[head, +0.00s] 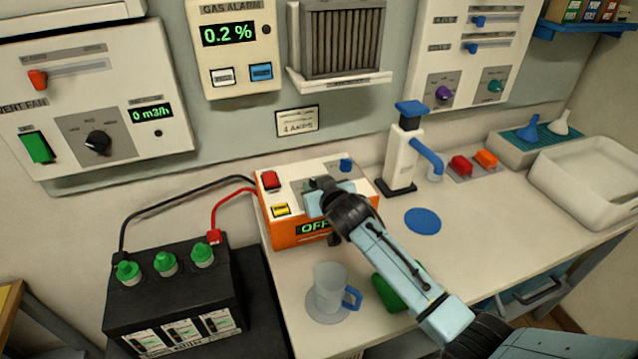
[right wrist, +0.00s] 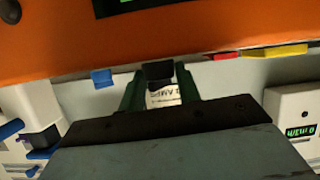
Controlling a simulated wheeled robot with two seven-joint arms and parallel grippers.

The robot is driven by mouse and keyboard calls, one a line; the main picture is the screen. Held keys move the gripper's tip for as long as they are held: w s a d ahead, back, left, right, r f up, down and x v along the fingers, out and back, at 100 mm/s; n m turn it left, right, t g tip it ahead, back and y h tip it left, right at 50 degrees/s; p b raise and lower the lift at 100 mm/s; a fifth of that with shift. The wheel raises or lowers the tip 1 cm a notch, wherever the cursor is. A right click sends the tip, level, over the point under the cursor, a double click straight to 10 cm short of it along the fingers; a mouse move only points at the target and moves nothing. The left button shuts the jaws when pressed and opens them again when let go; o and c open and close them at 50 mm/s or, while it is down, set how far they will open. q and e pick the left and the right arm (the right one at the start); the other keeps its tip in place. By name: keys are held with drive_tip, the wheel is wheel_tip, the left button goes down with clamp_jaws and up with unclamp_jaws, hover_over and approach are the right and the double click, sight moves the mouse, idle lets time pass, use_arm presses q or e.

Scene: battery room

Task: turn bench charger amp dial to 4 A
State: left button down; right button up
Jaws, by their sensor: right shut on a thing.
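The bench charger (head: 285,228) is an orange box with a pale top on the bench, its display (head: 313,227) reading OFF. Its top bears a red switch (head: 269,180), a yellow button (head: 280,210) and a blue knob (head: 346,165). My right gripper (head: 324,187) is over the middle of this top and hides part of it. In the right wrist view, its dark green fingers (right wrist: 160,88) are shut on a small black dial (right wrist: 159,74). The dial's pointer and scale cannot be read. My left gripper is not in view.
A wall label (head: 297,121) reads 4 AMPS. A black battery (head: 175,290) with red and black cables stands at the left. A clear mug (head: 329,285), a green item (head: 392,290) partly under my arm and a white pump (head: 403,155) are near the charger.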

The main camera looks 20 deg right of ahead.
drive_tip(key=m+h+b, duration=0.2)
drive_tip(key=shift+a+f+h, duration=0.2)
drive_tip(key=shift+a+h, duration=0.05)
drive_tip(key=shift+h, duration=0.15)
drive_tip(key=shift+r+m+h, duration=0.1)
drive_tip(key=shift+m+h, duration=0.4)
drive_tip(key=shift+m, duration=0.1)
drive_tip(key=shift+b, duration=0.3)
drive_tip(key=o, duration=1)
drive_tip(key=shift+r, duration=0.1)
drive_tip(key=p+v, duration=0.1)
drive_tip(key=v, duration=1.2)
drive_tip(key=shift+s+a+r, duration=0.1)
drive_tip(key=shift+r, duration=0.1)
